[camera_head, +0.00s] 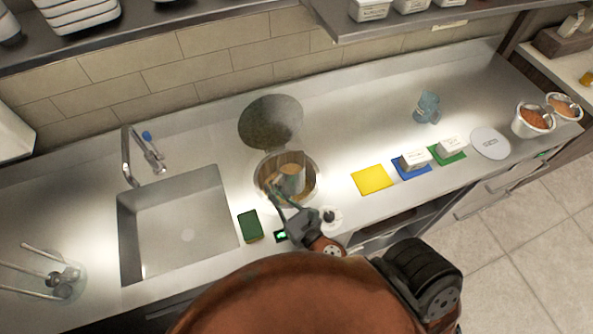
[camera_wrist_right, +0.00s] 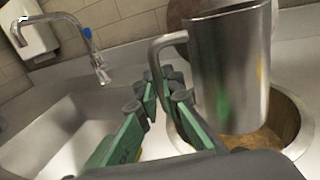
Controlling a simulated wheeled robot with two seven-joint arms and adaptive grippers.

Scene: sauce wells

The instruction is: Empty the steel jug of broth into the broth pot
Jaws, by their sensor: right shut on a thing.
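The steel jug (camera_head: 292,182) is above the round broth pot (camera_head: 314,190), which is sunk in the counter. In the right wrist view the jug (camera_wrist_right: 232,75) is large, with its rim up and leaning slightly. My right gripper (camera_head: 274,190) is shut on the jug's handle (camera_wrist_right: 158,62); its green-sided fingers (camera_wrist_right: 166,92) are at the handle's lower end. Brown broth (camera_wrist_right: 258,140) shows in the pot below the jug. I cannot tell how much is in the jug, and no pouring stream is visible. My left gripper is not in view.
The pot's round dark lid (camera_head: 270,122) stands behind the opening. A sink (camera_head: 180,225) with a tap (camera_head: 130,160) is on the left. A blue-grey vessel (camera_head: 427,106) stands farther back.

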